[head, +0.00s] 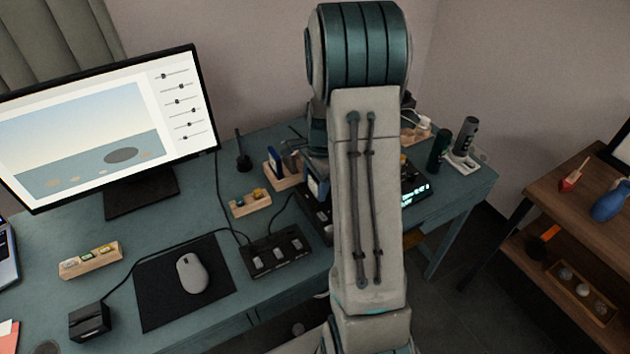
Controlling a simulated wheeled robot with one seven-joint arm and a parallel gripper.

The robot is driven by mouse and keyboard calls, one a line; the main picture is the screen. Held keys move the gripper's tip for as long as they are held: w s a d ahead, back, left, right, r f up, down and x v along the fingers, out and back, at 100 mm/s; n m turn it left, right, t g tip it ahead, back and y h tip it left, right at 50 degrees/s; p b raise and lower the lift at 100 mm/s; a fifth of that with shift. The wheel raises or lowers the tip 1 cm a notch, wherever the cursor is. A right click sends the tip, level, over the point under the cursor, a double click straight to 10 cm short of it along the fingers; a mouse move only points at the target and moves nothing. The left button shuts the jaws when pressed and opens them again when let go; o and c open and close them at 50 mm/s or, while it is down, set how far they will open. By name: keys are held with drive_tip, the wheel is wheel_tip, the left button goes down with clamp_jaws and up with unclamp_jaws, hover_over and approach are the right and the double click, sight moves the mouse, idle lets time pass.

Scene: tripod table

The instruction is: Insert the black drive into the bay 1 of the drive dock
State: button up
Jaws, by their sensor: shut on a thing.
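My own upright arm fills the middle of the head view and hides what lies behind it, including my gripper. A black unit with a small lit display (415,193) shows to the right of the arm, and looks like the drive dock. Its bays are mostly hidden. A dark part (315,212) shows left of the arm, but I cannot tell whether it belongs to the same unit. A blue-grey piece (317,186) stands above it, partly covered. I cannot make out the black drive.
A wooden holder with a blue item (275,160) and a small wooden tray (250,203) stand left of the arm. A black three-key device (280,251), a mouse (192,273) and a monitor (110,120) are further left. Dark cylinders (466,137) stand at the right.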

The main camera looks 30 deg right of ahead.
drive_tip(key=shift+f, duration=0.15)
drive_tip(key=o, duration=1.1)
drive_tip(key=shift+o, duration=0.2)
wheel_tip(320, 180, up, 14)
drive_tip(key=d, duration=0.1)
drive_tip(key=shift+d, duration=0.35)
drive_tip(key=shift+f, duration=0.1)
drive_tip(key=s+a+r+n+t+h, duration=0.1)
drive_tip(key=s+a+r+n+t, duration=0.1)
drive_tip(key=s+a+n, duration=1.3)
drive_tip(key=s+n, duration=0.2)
drive_tip(key=s, duration=0.1)
drive_tip(key=shift+s+a+r+t, duration=0.15)
drive_tip(key=shift+s+r+t, duration=0.2)
drive_tip(key=shift+r+t, duration=0.05)
